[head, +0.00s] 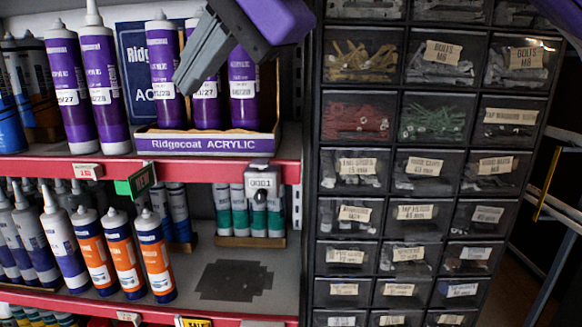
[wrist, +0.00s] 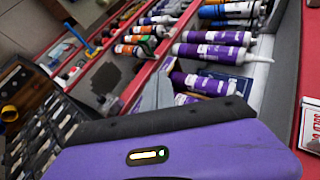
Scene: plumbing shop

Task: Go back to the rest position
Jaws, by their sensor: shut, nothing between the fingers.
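My gripper (head: 184,84), with grey fingers and a purple body, is raised in front of the upper shelf at the top middle of the head view. Its fingers are shut with nothing between them and point down and left. They cover part of the purple tubes in the Ridgecoat Acrylic box (head: 207,143). In the wrist view the purple body fills the bottom, and the grey fingers (wrist: 158,92) show just above it, in front of the shelves.
Purple sealant tubes (head: 101,85) stand left on the upper red-edged shelf (head: 225,170). Orange-and-blue tubes (head: 123,255) stand on the lower shelf, beside a bare dark patch (head: 234,281). A black cabinet of labelled small-parts drawers (head: 360,117) stands right. Dark floor shows beyond it.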

